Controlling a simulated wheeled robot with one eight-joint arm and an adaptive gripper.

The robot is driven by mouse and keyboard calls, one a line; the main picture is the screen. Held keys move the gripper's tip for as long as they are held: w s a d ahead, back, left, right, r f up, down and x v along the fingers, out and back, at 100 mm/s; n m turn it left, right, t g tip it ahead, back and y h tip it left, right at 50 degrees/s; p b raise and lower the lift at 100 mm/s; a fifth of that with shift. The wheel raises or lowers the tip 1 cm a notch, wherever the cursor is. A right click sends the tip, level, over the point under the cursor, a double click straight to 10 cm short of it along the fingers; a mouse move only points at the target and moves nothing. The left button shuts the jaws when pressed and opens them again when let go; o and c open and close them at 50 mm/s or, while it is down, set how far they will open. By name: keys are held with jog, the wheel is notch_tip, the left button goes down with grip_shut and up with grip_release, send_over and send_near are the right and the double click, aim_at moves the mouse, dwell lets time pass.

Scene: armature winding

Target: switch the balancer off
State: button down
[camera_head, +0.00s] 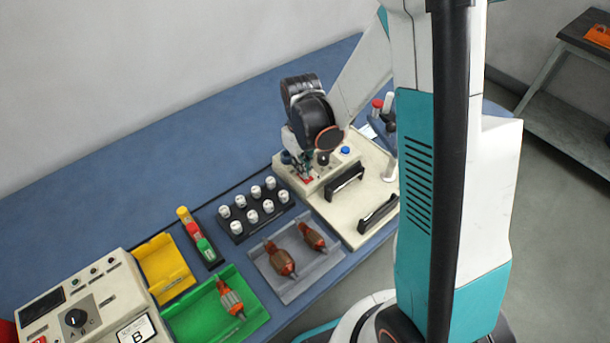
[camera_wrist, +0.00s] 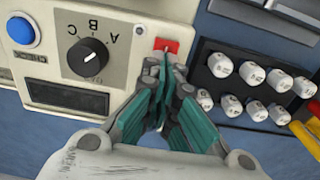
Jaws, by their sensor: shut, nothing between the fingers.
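The balancer (camera_head: 356,215) is the cream machine with black handles at the right end of the bench. Its control panel shows in the wrist view (camera_wrist: 118,62), with a black A-B-C knob (camera_wrist: 88,57), a blue button (camera_wrist: 20,30) marked CHECK and a small red switch (camera_wrist: 166,45). The red switch also shows in the head view (camera_head: 307,180), close to my gripper (camera_head: 304,170). My gripper (camera_wrist: 168,66) is shut and empty, its fingertips at the red switch's lower edge in the wrist view. I cannot tell whether they touch it or which way it is set.
A black rack (camera_head: 234,226) of several white-capped pieces stands beside the panel. A grey tray (camera_head: 300,287) with two copper armatures, a green tray (camera_head: 185,324), a yellow tray (camera_head: 165,266) and another cream control box (camera_head: 110,300) lie left. The rear blue bench (camera_head: 130,170) is clear.

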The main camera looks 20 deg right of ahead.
jog(key=shift+r+p, duration=2.3)
jog(key=shift+r, duration=1.25)
jog(key=s+r+m+t+b, duration=0.3)
jog(key=s+r+t, duration=0.4)
jog(key=s+r, duration=0.8)
jog(key=shift+r+m, duration=0.3)
jog(key=shift+r, duration=0.45)
